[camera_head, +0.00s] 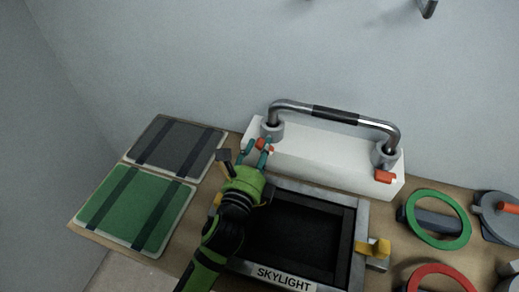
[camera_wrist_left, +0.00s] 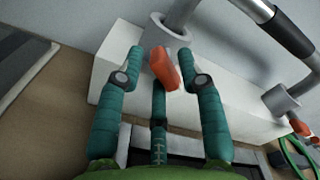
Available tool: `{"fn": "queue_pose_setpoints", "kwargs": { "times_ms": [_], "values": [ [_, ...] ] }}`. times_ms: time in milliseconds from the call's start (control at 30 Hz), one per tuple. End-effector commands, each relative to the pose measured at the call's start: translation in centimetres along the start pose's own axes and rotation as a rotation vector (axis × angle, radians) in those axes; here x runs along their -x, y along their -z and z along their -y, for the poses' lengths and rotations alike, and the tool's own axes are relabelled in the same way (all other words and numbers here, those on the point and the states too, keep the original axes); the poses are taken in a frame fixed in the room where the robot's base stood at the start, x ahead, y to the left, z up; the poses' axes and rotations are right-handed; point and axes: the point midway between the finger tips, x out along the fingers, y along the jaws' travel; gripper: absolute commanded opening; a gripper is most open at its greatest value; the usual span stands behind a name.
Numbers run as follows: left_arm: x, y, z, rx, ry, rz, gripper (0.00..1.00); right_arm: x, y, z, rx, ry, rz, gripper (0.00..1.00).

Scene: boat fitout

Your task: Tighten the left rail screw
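The left rail screw has an orange handle (camera_head: 263,145) at the front of the rail's left foot; it also shows in the wrist view (camera_wrist_left: 164,69). The metal rail (camera_head: 335,113) with a dark grip stands on a white block (camera_head: 315,153). My left gripper (camera_head: 256,148) has its teal fingers spread at the orange handle. In the wrist view two fingers of my left gripper (camera_wrist_left: 161,56) are on either side of the handle and a third is below it; a gap shows at the sides. I cannot tell whether the third finger touches. My right gripper is out of view.
The right rail screw (camera_head: 384,176) is orange too. A framed skylight (camera_head: 357,222) with yellow latches (camera_head: 379,248) lies in front of the block. Green (camera_head: 113,210) and grey (camera_head: 158,147) panels lie left. Green (camera_head: 464,224) and red (camera_head: 471,284) rings lie right.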

Motion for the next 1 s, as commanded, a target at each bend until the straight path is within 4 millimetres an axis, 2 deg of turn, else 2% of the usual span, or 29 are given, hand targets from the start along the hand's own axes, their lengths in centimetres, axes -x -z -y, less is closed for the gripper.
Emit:
{"fn": "queue_pose_setpoints", "kwargs": {
  "times_ms": [33, 67, 567, 1000],
  "values": [
    [0.0, 0.0, 0.0, 0.0, 0.0, 0.0, 0.06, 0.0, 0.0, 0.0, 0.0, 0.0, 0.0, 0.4],
    [0.0, 0.0, 0.0, -0.001, 0.0, 0.0, 0.0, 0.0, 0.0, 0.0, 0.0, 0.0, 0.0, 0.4],
    [0.0, -0.1, 0.1, -0.065, -0.001, -0.001, 0.0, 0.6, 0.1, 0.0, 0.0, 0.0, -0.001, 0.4],
    [0.0, -0.3, 0.5, -0.417, -0.001, -0.002, 0.0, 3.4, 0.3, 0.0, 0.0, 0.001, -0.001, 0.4]
  ]
}}
